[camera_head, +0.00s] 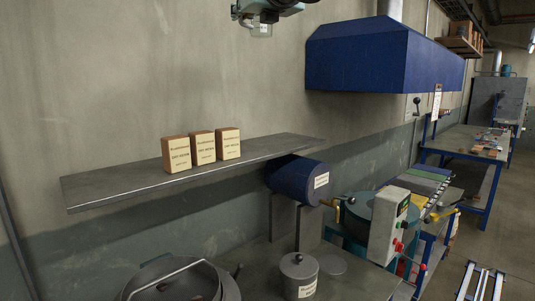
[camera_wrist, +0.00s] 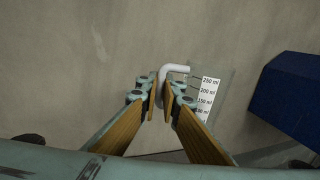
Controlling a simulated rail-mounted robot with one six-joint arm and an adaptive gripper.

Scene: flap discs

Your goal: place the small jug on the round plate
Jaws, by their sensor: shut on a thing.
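The small jug is clear, with a white handle and a printed ml scale. In the wrist view the jug (camera_wrist: 207,97) is held at its pale handle between the wooden-faced fingers of my gripper (camera_wrist: 163,103). In the head view the jug (camera_head: 261,31) hangs below my gripper (camera_head: 258,18) at the top edge, high in front of the wall. A flat grey disc, apparently the round plate (camera_head: 331,265), lies on the bench at lower centre, right of a lidded pot. The jug is well above it and apart from it.
A wall shelf (camera_head: 110,188) carries three boxes (camera_head: 203,148). A blue hood (camera_head: 375,55) is at right, also in the wrist view (camera_wrist: 288,100). A blue drum (camera_head: 297,181) stands behind the lidded pot (camera_head: 299,277). A large round vessel (camera_head: 175,282) is at lower left.

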